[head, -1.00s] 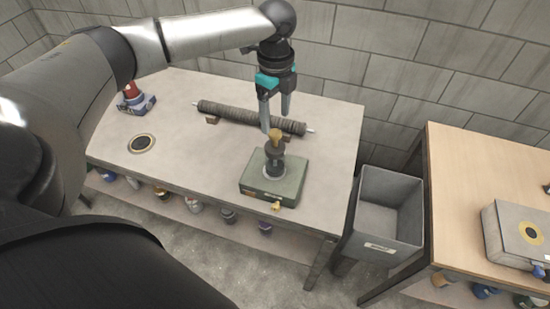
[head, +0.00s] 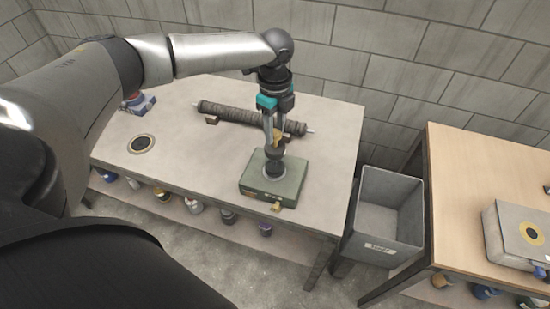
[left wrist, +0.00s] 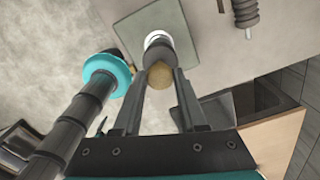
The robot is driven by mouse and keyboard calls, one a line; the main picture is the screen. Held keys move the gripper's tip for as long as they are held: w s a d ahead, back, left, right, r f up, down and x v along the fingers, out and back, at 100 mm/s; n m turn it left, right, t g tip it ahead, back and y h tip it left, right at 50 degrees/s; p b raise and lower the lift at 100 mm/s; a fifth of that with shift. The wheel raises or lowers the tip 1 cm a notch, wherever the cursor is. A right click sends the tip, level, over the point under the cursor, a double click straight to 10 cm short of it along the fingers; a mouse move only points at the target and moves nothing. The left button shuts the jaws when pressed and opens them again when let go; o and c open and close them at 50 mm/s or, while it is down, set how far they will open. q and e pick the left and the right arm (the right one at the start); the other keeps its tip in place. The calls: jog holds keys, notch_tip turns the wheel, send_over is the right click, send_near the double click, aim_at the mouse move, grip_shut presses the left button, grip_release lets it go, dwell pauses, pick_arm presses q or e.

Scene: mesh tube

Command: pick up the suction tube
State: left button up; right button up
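A dark ribbed upright piece with a brass knob on top (head: 276,152) stands on a green box (head: 270,186) on the grey table. A long dark ribbed tube (head: 245,116) lies on small supports behind it. I cannot tell by looks alone which of the two is the suction tube. My left gripper (head: 273,132) points down over the upright piece. In the left wrist view, its two fingers (left wrist: 163,78) stand apart on either side of the brass knob (left wrist: 160,77). A small gap seems to remain, but contact is hard to judge. My right gripper is out of view.
A grey bin (head: 387,212) stands on the floor right of the grey table (head: 330,150). A wooden table (head: 460,165) with a grey case (head: 525,238) is farther right. A block wall rises behind.

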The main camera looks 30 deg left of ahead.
pick_arm(q)
grip_shut()
dwell(0.8)
